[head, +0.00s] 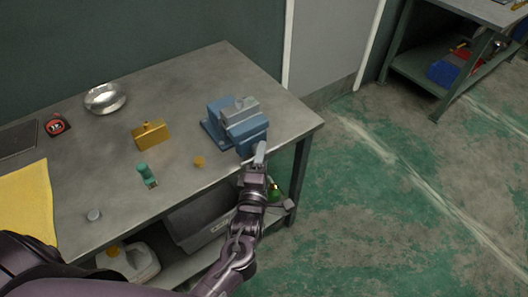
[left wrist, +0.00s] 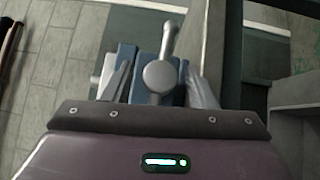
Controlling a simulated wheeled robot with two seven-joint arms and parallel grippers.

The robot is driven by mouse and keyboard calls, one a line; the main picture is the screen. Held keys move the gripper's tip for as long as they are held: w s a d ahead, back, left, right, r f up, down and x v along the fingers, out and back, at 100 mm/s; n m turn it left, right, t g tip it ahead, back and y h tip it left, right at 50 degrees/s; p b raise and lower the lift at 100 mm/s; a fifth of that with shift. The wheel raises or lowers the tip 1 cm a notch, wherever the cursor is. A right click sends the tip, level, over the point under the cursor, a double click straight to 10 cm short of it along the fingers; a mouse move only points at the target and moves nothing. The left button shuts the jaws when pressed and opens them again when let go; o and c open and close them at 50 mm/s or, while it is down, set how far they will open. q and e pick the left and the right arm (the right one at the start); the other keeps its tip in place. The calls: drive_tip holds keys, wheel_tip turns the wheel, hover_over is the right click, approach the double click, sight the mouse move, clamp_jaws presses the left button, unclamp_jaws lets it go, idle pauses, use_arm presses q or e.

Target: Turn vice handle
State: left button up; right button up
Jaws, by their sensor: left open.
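The blue and grey vice (head: 226,118) stands near the right end of the metal workbench. In the left wrist view, the vice's blue body (left wrist: 128,55) is behind its grey handle (left wrist: 168,38), a bar with a round end facing the camera. The bar points upward in that view, leaning slightly right. My left gripper (head: 258,155) is at the front of the vice, by the bench's front right edge. In the left wrist view its fingers (left wrist: 158,68) are open, one on each side of the handle's round end. I cannot tell whether either finger touches it. My right gripper is not in view.
On the workbench (head: 110,180) are a brass block (head: 151,136), a teal item (head: 146,174), a small yellow piece (head: 199,161), a metal bowl (head: 105,97), a tape measure (head: 57,124) and a yellow cloth (head: 27,205). Open floor (head: 400,210) lies to the right.

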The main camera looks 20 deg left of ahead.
use_arm(q)
drive_tip(key=shift+w+a, duration=0.15)
drive_tip(key=shift+w, duration=0.4)
drive_tip(key=c, duration=1)
drive_tip(key=shift+o, duration=0.2)
drive_tip(key=m+g+p, duration=0.1)
drive_tip(key=p, duration=0.2)
drive_tip(key=shift+r+p, duration=0.35)
drive_tip(key=shift+r, duration=0.05)
drive_tip(key=shift+f+m+g+p, duration=0.25)
drive_tip(key=shift+m+g+p, duration=0.15)
drive_tip(key=shift+m+p, duration=0.1)
drive_tip(key=shift+f, duration=0.15)
